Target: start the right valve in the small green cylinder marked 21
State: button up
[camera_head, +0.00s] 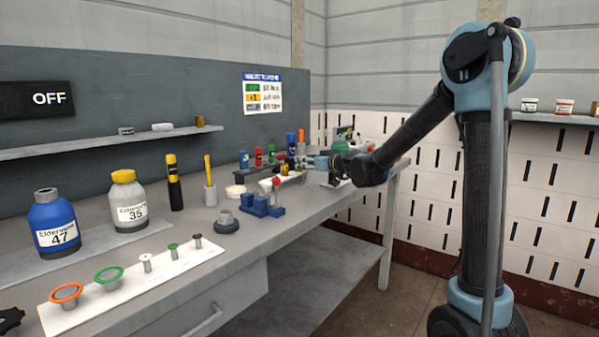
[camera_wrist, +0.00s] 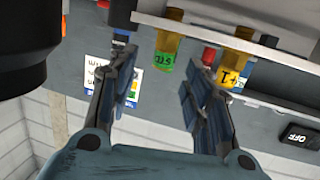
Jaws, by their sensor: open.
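A small cylinder with a green label (camera_wrist: 165,66) and a yellow upper part appears upside down in the wrist view, just past my fingertips; its marking is not clearly readable. A small green cylinder (camera_head: 271,154) stands among small coloured cylinders at the bench's far part in the head view; its number is too small to read. Valves stand on a white strip (camera_head: 205,252) at the front: an orange-ringed one (camera_head: 66,293), a green-ringed one (camera_head: 109,275), a pale one (camera_head: 146,262), a small green one (camera_head: 173,250) and a dark one (camera_head: 197,241). My gripper (camera_wrist: 160,72) is open and empty.
Large cylinders marked 47 (camera_head: 55,225) and 35 (camera_head: 129,203) stand at the left. A blue fixture (camera_head: 262,206) and a dark round piece (camera_head: 228,222) sit mid-bench. A sign (camera_head: 263,92) with coloured rows and an OFF display (camera_head: 48,98) are on the wall.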

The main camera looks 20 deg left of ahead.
jog(key=shift+x, duration=2.55)
jog(key=shift+s, duration=0.15)
grip_shut()
